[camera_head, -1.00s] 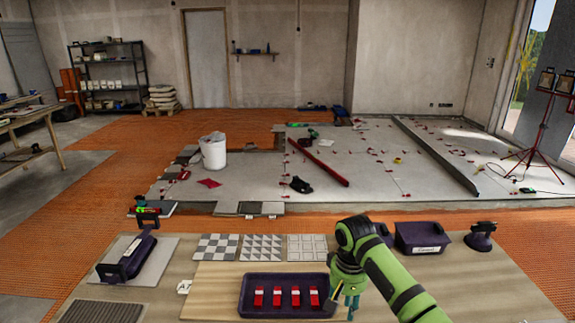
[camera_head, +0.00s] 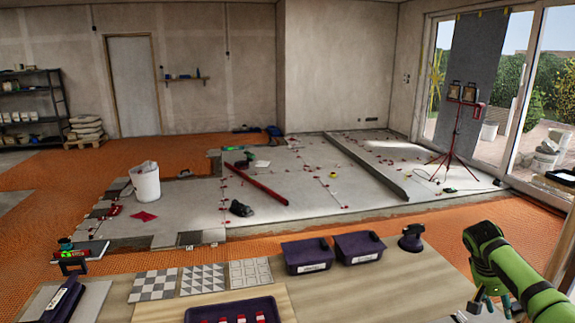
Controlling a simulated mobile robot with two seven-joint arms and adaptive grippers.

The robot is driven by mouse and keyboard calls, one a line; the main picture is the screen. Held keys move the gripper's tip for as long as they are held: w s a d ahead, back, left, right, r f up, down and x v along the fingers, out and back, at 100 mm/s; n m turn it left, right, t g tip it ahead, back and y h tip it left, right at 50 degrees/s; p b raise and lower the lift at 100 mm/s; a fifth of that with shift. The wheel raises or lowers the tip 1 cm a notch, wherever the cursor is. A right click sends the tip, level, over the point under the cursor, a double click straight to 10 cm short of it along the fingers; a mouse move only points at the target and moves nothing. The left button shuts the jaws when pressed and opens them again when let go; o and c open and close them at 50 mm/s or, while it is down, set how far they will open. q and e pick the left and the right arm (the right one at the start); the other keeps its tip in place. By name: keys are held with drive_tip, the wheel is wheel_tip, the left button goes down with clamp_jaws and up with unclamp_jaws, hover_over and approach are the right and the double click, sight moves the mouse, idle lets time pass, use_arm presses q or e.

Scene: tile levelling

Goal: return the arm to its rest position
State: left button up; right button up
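My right arm is green and comes in from the lower right. Its gripper (camera_head: 484,302) points down past the right part of the worktable, partly cut by the bottom edge, and I cannot make out whether its fingers are open or shut. I see nothing hanging from it. My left gripper is not in view. A dark tray (camera_head: 262,308) with several red-and-white pieces lies at the bottom of the view, partly cut off.
Two dark bins (camera_head: 308,257) (camera_head: 359,248) and a suction cup (camera_head: 412,240) stand along the worktable's back edge. Patterned tile samples (camera_head: 202,280) lie left of them. The worktable's right part (camera_head: 400,290) is bare. A red tripod lamp (camera_head: 456,140) stands by the window.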

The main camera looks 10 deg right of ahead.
drive_tip(key=s+d+f+n+t+h, duration=0.1)
drive_tip(key=s+d+f+n+h, duration=0.1)
drive_tip(key=s+d+f, duration=0.45)
drive_tip(key=s+d+f+n+h, duration=0.1)
drive_tip(key=s+d+f+n, duration=0.2)
drive_tip(key=f, duration=0.6)
drive_tip(key=s+d+f+n+t, duration=0.1)
drive_tip(key=s+d+f+n, duration=0.15)
drive_tip(key=s, duration=0.45)
drive_tip(key=s+d+f+n+t, duration=0.1)
drive_tip(key=s+d+f+n, duration=0.2)
drive_tip(key=s, duration=0.4)
drive_tip(key=s+d+f+n+t, duration=0.1)
drive_tip(key=s+d+f+n, duration=0.2)
drive_tip(key=s, duration=0.5)
drive_tip(key=s+a+f+m+g+y, duration=0.1)
drive_tip(key=s+a+f+y, duration=0.1)
drive_tip(key=a+f, duration=0.95)
drive_tip(key=s+a+f+m+y, duration=0.1)
drive_tip(key=s+a+f+y, duration=0.15)
drive_tip(key=a+f, duration=0.9)
drive_tip(key=s+a+f+m+y, duration=0.1)
drive_tip(key=a+y, duration=0.1)
drive_tip(key=a, duration=1.5)
drive_tip(key=s+a+f+y, duration=0.1)
drive_tip(key=a+f+y, duration=0.1)
drive_tip(key=a, duration=1.6)
drive_tip(key=shift+s+f+m, duration=0.25)
drive_tip(key=shift+m, duration=0.1)
